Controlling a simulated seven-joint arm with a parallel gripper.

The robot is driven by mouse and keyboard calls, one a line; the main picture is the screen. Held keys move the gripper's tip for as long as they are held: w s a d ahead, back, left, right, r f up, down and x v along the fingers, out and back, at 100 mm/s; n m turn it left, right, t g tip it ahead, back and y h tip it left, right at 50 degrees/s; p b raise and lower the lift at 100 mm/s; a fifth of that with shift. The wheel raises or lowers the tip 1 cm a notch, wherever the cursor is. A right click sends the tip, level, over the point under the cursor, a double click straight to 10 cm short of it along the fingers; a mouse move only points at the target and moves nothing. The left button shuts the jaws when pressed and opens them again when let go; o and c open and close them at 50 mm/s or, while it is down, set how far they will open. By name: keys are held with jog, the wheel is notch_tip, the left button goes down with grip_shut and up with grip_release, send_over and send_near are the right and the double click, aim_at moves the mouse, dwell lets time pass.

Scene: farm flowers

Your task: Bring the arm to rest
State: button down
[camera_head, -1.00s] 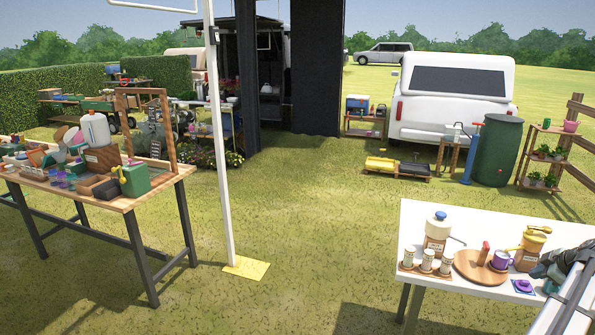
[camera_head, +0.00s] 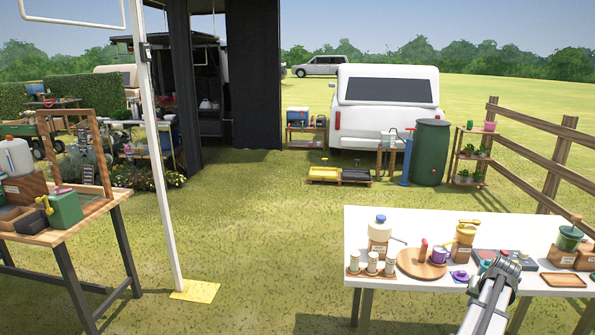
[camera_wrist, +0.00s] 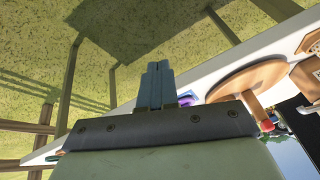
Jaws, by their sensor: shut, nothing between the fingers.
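My gripper (camera_wrist: 158,68) is shut and empty, its two fingers pressed together in the wrist view. It points out past the edge of the white table, with grass and table legs beyond the fingertips. In the head view my arm rises from the bottom right in front of the white table (camera_head: 400,218), and its end overlaps the table's front part. The fingers cannot be made out there.
A workbench (camera_head: 50,238) stands left by a white pole (camera_head: 160,160). Open grass lies between.

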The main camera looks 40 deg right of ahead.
jog(key=w+a+f+g+y, duration=0.2)
jog(key=w+a+f, duration=0.3)
jog(key=a+f, duration=0.7)
jog(key=w+a+f+g+y, duration=0.1)
jog(key=w+a+f, duration=0.65)
jog(key=a, duration=0.65)
jog(key=a+f+n+g+y, duration=0.15)
jog(key=a+f, duration=0.35)
jog(key=a, duration=0.5)
jog(key=a+f+n+g, duration=0.1)
jog(key=a+f+n, duration=0.2)
jog(key=a+f, duration=0.45)
jog(key=s+a+f+n+g, duration=0.1)
jog(key=s+a+f+n, duration=0.1)
jog(key=a, duration=0.8)
jog(key=s+a+f+n+g+h, duration=0.1)
jog(key=s+a+f+n+g, duration=0.1)
jog(key=a, duration=0.8)
jog(key=s+a+f+n+g, duration=0.1)
jog(key=s+a+f+n, duration=0.2)
jog(key=s+a, duration=0.3)
jog(key=a+n, duration=0.1)
jog(key=a, duration=0.3)
jog(key=shift+a+n+g, duration=0.15)
jog(key=shift+n+g, duration=0.2)
